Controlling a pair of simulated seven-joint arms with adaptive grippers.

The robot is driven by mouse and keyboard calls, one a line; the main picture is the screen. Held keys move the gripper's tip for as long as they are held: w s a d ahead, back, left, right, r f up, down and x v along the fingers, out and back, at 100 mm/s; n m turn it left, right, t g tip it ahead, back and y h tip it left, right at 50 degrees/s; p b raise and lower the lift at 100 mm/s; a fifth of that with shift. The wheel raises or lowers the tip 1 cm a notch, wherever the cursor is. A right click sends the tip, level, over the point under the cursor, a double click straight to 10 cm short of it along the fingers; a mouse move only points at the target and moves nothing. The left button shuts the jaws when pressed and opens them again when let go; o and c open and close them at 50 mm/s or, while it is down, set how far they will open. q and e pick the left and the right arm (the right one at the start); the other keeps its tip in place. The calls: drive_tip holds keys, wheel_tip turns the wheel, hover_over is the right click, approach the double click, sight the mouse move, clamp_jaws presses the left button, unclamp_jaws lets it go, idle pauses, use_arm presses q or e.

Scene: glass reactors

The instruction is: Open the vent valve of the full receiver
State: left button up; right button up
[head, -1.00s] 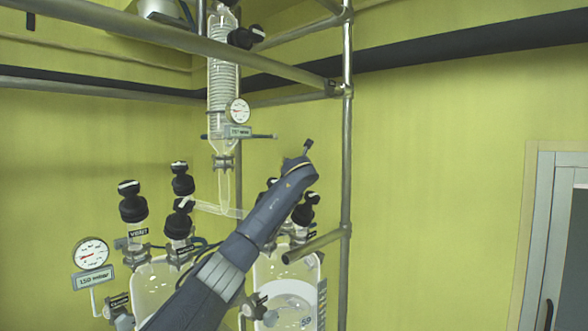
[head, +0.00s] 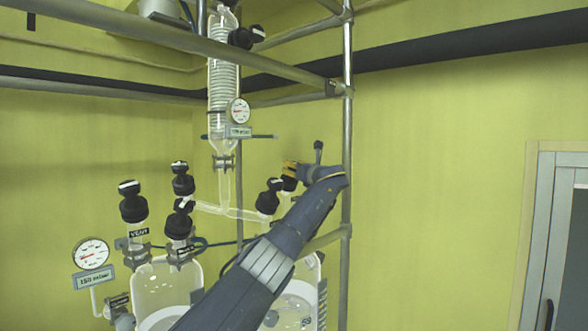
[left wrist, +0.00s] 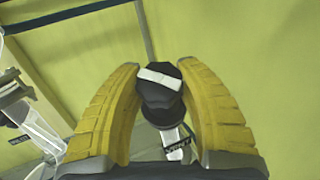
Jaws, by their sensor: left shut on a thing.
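My left gripper (head: 291,168) is at the top of the right-hand glass receiver (head: 302,298). Its yellow fingers are shut on a black vent valve knob (left wrist: 160,94), one on each side. The knob has a white bar across its top, lying nearly crosswise in the left wrist view. A VENT label (left wrist: 176,146) shows on the neck below. In the head view my arm hides much of this valve and part of the receiver, which holds pale liquid. The left-hand receiver (head: 160,280) has its own VENT valve (head: 131,202). My right gripper is not in view.
Other black valves (head: 178,222) and a glass connecting tube (head: 240,213) stand close by. A coiled condenser (head: 222,80) hangs above. A metal post (head: 347,120) stands right behind my wrist. A gauge (head: 91,254) is at left. The wall side at right is clear.

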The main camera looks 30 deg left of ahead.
use_arm(q)
drive_tip(key=shift+f+n+g, duration=0.1)
drive_tip(key=shift+n+g, duration=0.2)
drive_tip(key=shift+n, duration=0.1)
idle(0.4)
drive_tip(key=o, duration=1.3)
drive_tip(key=v, duration=1.2)
drive_tip(key=shift+w, duration=0.1)
